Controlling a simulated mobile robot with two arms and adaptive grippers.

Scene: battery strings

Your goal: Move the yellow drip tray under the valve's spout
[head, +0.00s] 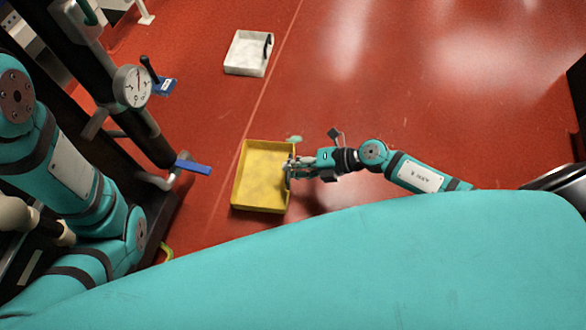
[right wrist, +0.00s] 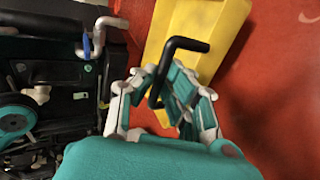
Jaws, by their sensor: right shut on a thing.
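The yellow drip tray (head: 262,172) lies on the red floor near the middle of the head view, right of the valve's blue lever (head: 193,167). A bent grey pipe (head: 155,181) that looks like the spout shows just left of and below that lever, apart from the tray. My right gripper (head: 289,170) is at the tray's right edge. In the right wrist view, my right gripper (right wrist: 160,90) is shut around the tray's black handle (right wrist: 184,44), with the yellow tray (right wrist: 222,25) beyond it. My left arm shows at the left, but its gripper is not in view.
A white tray (head: 247,54) with a black handle stands farther back on the floor. A pipe stand with a pressure gauge (head: 132,86) and another blue tag or lever (head: 164,87) borders the left. A small pale green patch (head: 294,139) lies by the tray. The right floor is mostly clear.

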